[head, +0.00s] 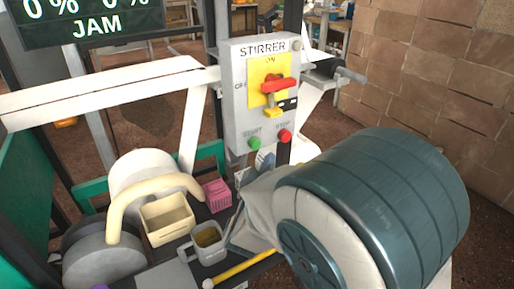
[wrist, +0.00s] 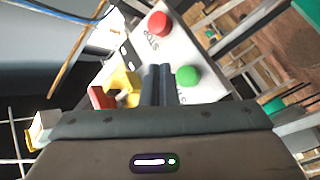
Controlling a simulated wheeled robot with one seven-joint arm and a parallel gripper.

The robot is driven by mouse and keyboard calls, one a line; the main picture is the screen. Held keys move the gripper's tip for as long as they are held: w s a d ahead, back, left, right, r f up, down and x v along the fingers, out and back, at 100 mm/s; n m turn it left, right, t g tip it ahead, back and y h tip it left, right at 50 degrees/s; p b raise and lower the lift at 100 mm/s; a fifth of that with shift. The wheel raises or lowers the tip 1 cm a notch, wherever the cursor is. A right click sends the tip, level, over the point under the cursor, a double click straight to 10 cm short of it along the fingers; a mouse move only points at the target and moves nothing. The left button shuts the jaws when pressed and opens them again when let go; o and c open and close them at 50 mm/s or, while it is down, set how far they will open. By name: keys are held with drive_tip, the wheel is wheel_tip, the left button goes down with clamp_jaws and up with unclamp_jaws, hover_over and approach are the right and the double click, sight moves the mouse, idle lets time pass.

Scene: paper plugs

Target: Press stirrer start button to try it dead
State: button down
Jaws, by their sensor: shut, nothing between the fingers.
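The grey stirrer box (head: 240,107) is upright on a post, with a yellow switch plate, a red handle (head: 277,85) and a yellow lock-like piece (head: 273,112) below it. The green start button (head: 254,143) is at its lower left, the red stop button (head: 285,135) at its lower right. In the wrist view the green button (wrist: 187,76) is just right of my shut, empty fingertips (wrist: 158,72), and the red stop button (wrist: 159,24) is above them. My gripper (head: 264,160) is just below the buttons in the head view, mostly hidden by my arm. Contact with the green button cannot be told.
A dark screen (head: 88,22) reads 0 %, 0 % and JAM. A cream bin (head: 167,220), a grey cup (head: 209,243) and a pink basket (head: 217,195) stand below the box. A white rail (head: 100,90) runs left; a block wall (head: 430,70) is at right.

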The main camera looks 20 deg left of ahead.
sight(255, 145)
drive_tip(key=shift+w+a+p, duration=0.35)
drive_tip(key=shift+w+a, duration=0.65)
drive_tip(key=shift+a, duration=0.2)
idle(1.2)
drive_tip(key=shift+w+a, duration=0.25)
drive_tip(key=shift+a, duration=0.05)
drive_tip(key=shift+w+a+p, duration=0.35)
drive_tip(key=shift+p, duration=0.1)
idle(0.8)
drive_tip(key=shift+s+d, duration=0.6)
drive_tip(key=shift+d, duration=0.1)
drive_tip(key=shift+s+d, duration=0.1)
